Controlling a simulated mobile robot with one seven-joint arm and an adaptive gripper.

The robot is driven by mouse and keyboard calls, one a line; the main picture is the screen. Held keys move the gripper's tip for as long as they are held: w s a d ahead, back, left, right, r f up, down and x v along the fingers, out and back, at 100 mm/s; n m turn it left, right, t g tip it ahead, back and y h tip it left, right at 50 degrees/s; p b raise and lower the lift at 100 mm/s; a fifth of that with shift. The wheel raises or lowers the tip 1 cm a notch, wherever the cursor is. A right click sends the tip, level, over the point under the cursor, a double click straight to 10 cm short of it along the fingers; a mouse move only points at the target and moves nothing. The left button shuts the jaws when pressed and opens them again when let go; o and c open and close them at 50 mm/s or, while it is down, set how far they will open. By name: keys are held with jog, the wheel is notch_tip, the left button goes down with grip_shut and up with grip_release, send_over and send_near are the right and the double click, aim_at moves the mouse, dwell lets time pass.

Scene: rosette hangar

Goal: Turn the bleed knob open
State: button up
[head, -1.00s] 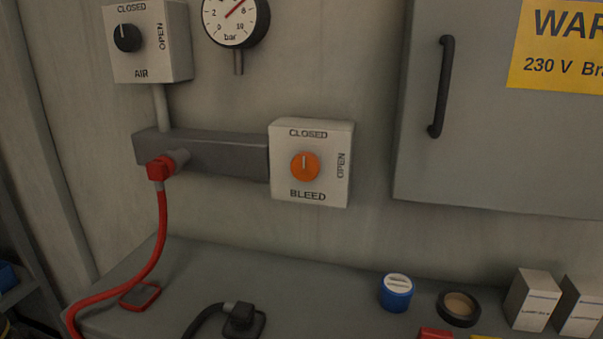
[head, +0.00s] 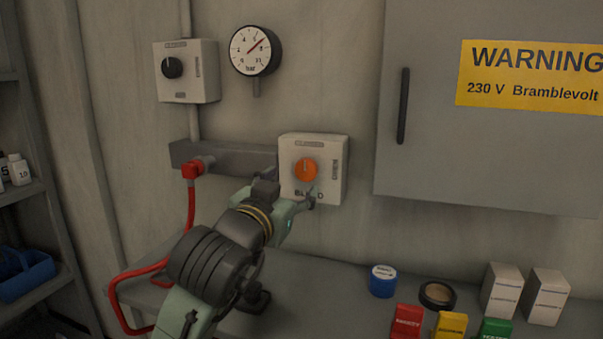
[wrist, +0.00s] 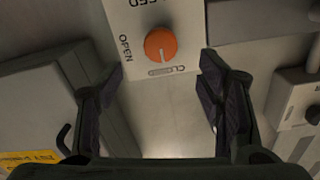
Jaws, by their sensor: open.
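OPEN is printed on the box's right side. The view is turned, so OPEN reads at the left. I see no finger touching the knob.
A dark pipe block (head: 225,157) with a red hose (head: 190,205) adjoins the bleed box at left. The air box (head: 205,75) and gauge (head: 255,50) are above. A grey cabinet (head: 430,150) is at right. The bench below holds tape, cartons and coloured boxes.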

aim_at(305, 171)
jog(key=p+x, duration=0.2)
jog(key=x, duration=0.6)
jog(key=c, duration=1.1)
jog(key=shift+c, duration=0.2)
